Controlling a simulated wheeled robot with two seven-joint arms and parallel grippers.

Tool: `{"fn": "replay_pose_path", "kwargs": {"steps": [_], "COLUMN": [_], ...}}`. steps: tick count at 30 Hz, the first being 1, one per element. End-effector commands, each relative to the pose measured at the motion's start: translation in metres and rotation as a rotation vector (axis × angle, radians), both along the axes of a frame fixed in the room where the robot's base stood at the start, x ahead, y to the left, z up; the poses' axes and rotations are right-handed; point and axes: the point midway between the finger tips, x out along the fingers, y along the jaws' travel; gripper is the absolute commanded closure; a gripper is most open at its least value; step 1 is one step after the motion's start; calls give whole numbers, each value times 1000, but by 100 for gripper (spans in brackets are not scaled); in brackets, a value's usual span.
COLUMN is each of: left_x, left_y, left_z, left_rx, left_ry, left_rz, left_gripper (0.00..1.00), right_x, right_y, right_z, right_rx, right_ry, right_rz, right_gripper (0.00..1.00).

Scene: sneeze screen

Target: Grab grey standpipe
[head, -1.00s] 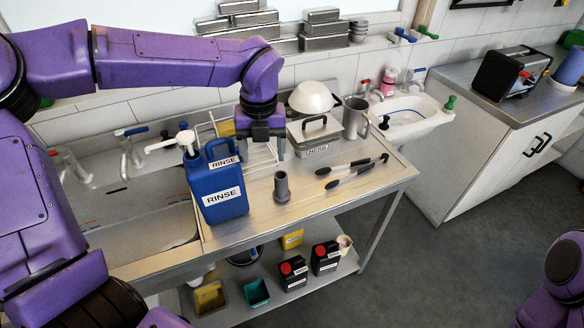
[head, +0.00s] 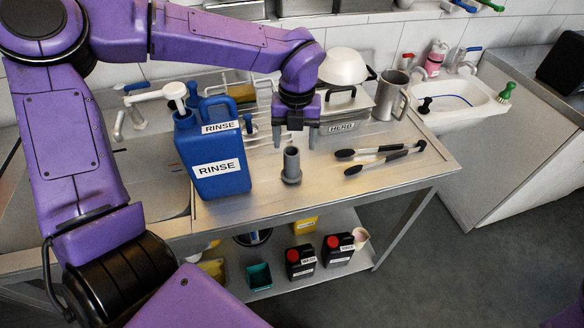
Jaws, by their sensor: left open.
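The grey standpipe (head: 291,165) stands upright on the steel counter, a short tube with a wider base. It is right of the blue RINSE jug. My left gripper (head: 294,140) is open, fingers pointing down, above and seemingly a little behind the standpipe. Its fingers are apart and nothing is between them. Whether a finger touches the pipe's top rim cannot be told. My right gripper is not in view.
The blue RINSE jug (head: 213,155) stands close on the left. Black-handled tongs (head: 378,157) lie to the right. Behind are a lidded HERB pan (head: 345,112) and a metal jug (head: 393,97). The counter front (head: 320,188) is bare.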

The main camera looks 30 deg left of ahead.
Motion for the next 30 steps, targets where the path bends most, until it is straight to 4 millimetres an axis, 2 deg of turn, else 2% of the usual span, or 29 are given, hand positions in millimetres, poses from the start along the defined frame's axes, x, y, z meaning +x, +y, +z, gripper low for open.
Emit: {"fn": "replay_pose_path", "kwargs": {"steps": [11,15,22,23,27,28,30], "left_x": [-10,-10,-9,-9,-9,-9,-9], "left_y": [0,0,0,0,0,0,0], "left_z": [-54,-75,-79,-79,-78,-78,-78], "left_rx": [0,1,-1,-1,-1,-1,-1], "left_ry": [6,1,-2,-2,-2,-2,-2], "left_rz": [-5,-2,-2,-2,-2,-2,-2], "left_gripper": [29,29,29,35,81,88,89], "right_x": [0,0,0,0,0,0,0], "right_y": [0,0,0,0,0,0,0], "right_z": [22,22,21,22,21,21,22], "right_rx": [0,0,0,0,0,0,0], "right_ry": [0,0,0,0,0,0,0], "right_rz": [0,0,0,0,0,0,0], "right_gripper": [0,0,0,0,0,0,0]}}
